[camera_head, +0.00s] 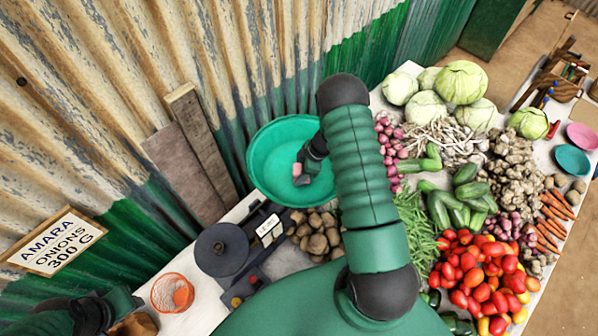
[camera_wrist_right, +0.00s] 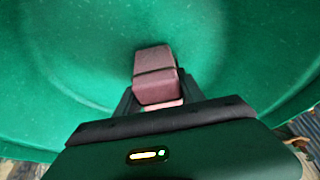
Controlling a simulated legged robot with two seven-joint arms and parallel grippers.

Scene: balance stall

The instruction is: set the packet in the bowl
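My right gripper (camera_head: 304,170) reaches down over the inside of the bowl. A small pinkish-brown block, which looks like the packet (camera_head: 297,170), is at its fingertips. In the right wrist view, the packet (camera_wrist_right: 154,75) sits between the dark fingers (camera_wrist_right: 155,95), with the green bowl (camera_wrist_right: 80,60) all around behind it. Whether the packet touches the bowl's bottom is unclear. My left gripper (camera_head: 133,325) is partly cut off at the lower left.
A dark scale (camera_head: 222,248) stands in front of the bowl, with potatoes (camera_head: 318,232) beside it. An orange basket (camera_head: 172,293) is near the left corner. Cabbages (camera_head: 462,82), cucumbers (camera_head: 462,200) and tomatoes (camera_head: 480,280) crowd the right side. An onion price sign (camera_head: 55,243) is at the left.

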